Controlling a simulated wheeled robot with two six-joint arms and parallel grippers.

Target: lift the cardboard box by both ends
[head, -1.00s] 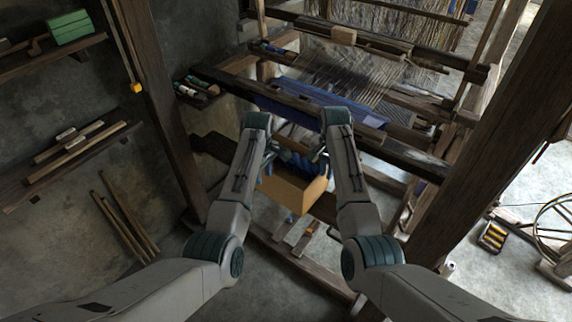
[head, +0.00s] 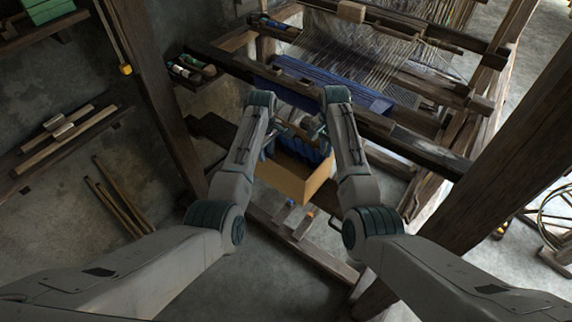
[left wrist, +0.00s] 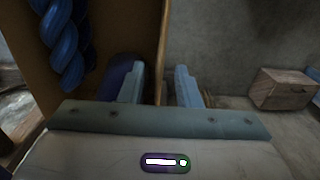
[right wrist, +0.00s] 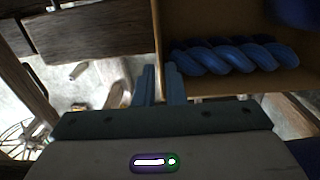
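The open cardboard box (head: 295,184) hangs in view between my two arms, with blue twisted yarn (head: 312,158) inside. My left gripper (head: 268,146) is at its left end. In the left wrist view, the box's end wall (left wrist: 162,45) stands between the two fingers, with gaps beside it, so the fingers look open around it. My right gripper (head: 319,138) is at the right end. In the right wrist view its fingers (right wrist: 160,84) are close together on the box wall (right wrist: 158,40). What is under the box is hidden in the head view.
The wooden loom with blue cloth (head: 370,97) stands just behind the box. A thick post (head: 500,150) rises at the right. A shelf with sticks (head: 65,140) is on the left wall. Bare floor (head: 265,275) lies in front.

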